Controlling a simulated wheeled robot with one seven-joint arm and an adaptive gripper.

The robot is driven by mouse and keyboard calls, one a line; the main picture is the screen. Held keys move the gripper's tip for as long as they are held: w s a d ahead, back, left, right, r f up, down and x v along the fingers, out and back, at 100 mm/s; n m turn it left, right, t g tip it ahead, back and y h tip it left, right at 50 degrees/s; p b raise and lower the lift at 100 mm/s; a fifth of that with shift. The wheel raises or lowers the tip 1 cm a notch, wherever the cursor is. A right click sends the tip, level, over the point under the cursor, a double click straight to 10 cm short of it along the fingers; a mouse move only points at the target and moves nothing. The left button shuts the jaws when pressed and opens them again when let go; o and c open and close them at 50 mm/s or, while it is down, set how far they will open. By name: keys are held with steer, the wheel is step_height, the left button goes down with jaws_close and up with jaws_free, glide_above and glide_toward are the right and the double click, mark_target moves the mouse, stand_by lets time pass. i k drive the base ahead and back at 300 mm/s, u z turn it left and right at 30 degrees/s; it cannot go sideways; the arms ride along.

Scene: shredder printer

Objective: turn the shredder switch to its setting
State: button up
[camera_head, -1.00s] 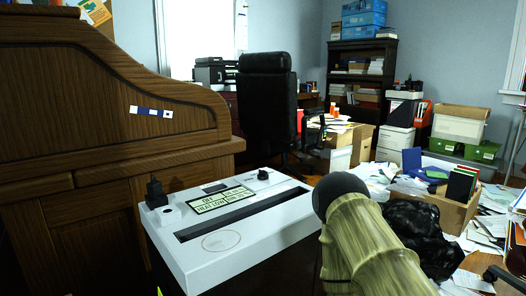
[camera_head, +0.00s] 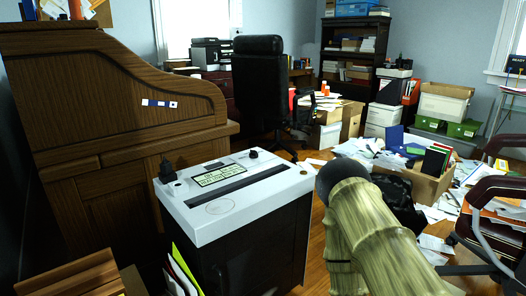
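The shredder stands in the middle left, with a white top (camera_head: 262,183) and a black body (camera_head: 262,245). A long dark slot runs across its top, beside a pale green printed label (camera_head: 219,175). A small round black knob (camera_head: 253,154) sits at the far right of the top. A taller black piece (camera_head: 167,172) stands at the left corner. Which of these is the switch, and its setting, I cannot tell. My ribbed yellow-green arm rises at the lower right, ending in a dark round part, apart from the shredder. No gripper fingers show.
A wooden roll-top desk (camera_head: 120,110) stands close behind the shredder at left. A black office chair (camera_head: 259,75) is behind it. A box (camera_head: 428,185) and scattered papers cover the floor at right. Another chair (camera_head: 497,215) stands at the right edge. Some bare wooden floor shows.

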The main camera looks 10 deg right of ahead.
mark_target(253, 153)
steer(key=z, duration=1.7)
steer(key=i, duration=1.2)
steer(key=u, duration=2.4)
